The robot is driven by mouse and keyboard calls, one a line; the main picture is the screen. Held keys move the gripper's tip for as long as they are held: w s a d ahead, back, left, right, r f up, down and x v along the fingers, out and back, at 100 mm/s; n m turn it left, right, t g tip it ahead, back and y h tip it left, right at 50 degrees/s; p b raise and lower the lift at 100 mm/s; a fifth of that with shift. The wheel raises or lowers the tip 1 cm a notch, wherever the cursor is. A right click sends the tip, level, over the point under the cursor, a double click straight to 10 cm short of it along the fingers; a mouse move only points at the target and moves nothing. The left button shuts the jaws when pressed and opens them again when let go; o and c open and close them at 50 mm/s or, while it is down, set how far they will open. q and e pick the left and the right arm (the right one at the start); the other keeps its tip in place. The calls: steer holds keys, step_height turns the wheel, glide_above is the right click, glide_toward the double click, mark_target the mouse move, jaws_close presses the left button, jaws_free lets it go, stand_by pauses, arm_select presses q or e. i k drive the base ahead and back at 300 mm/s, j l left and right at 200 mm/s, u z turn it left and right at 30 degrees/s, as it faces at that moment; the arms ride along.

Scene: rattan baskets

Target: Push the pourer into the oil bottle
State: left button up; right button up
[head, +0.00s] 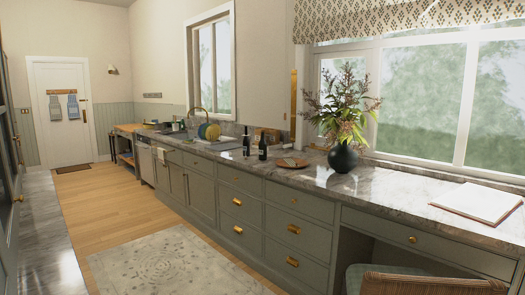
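Two small dark bottles stand upright on the marble counter (395,190), left of the plant vase. The nearer dark bottle (262,151) has a slim neck and a small pale label. The other dark bottle (246,145) stands just to its left and a little farther back. I cannot tell which one is the oil bottle. A pourer cannot be made out at this distance. Neither of my grippers is in view.
A flat woven piece (292,163) and a dark vase with a plant (343,158) sit right of the bottles. An open book (477,203) lies farther right. A wicker chair (430,285) stands at the counter's front. The patterned rug (175,262) and wood floor (105,210) are clear.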

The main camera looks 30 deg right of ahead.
mark_target(262, 144)
steer(key=i+l+z, duration=0.35)
steer(key=z, duration=0.2)
steer(key=i+l+z, duration=0.15)
steer(key=i, duration=0.35)
steer(key=i+l+z, duration=0.15)
steer(key=i, duration=0.35)
